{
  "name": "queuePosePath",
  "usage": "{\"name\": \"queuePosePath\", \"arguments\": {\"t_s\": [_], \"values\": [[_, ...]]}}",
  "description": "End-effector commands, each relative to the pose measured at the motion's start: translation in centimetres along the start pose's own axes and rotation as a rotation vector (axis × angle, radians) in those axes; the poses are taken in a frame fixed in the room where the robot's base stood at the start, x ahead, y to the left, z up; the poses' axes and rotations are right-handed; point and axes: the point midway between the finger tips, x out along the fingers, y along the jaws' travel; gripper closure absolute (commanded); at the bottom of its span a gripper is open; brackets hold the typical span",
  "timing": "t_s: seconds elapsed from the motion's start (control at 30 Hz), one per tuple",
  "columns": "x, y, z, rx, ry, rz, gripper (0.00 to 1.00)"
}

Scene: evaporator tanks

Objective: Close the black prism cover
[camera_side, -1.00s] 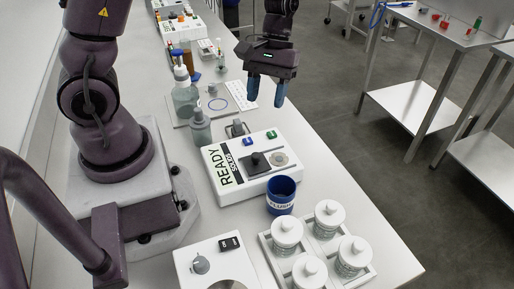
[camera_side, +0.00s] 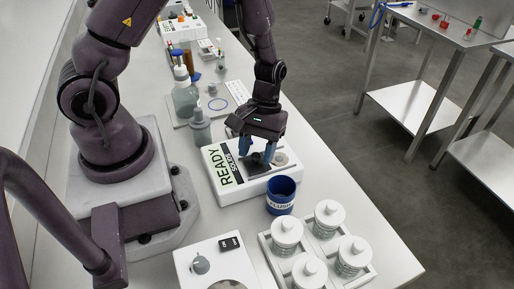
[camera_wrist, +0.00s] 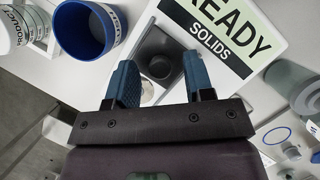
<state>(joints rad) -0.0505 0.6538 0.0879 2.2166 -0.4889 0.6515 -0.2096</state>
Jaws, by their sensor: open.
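The black prism cover (camera_wrist: 158,42) is a dark plate with a raised knob, on the white refractometer labelled "READY SOLIDS" (camera_side: 222,168). It lies beside a round silver prism seat (camera_side: 281,158), which is uncovered in the side view. My gripper (camera_side: 257,153) is open, pointing down over the cover. In the wrist view its two blue fingers (camera_wrist: 161,63) stand on either side of the knob, with visible gaps. I cannot tell whether a finger touches the cover. The gripper hides part of the cover and the device's buttons in the side view.
A blue cup (camera_side: 281,197) stands close to the device's front right corner. A rack of white-lidded jars (camera_side: 318,240) and a white instrument with a knob (camera_side: 215,262) are nearer the camera. Bottles (camera_side: 186,100) stand behind. The bench edge is to the right.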

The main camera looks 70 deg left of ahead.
Motion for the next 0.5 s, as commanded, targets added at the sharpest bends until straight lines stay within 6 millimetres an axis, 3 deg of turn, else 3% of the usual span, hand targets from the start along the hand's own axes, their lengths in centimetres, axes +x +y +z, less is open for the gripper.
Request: {"name": "queuePosePath", "arguments": {"t_s": [0.07,0.3,0.5], "values": [[-0.02,0.0,0.0,0.0,0.0,0.0,0.52],[-0.05,0.01,0.0,0.0,0.0,0.0,1.0],[-0.22,0.45,-0.43,0.001,0.001,0.001,1.0]]}}
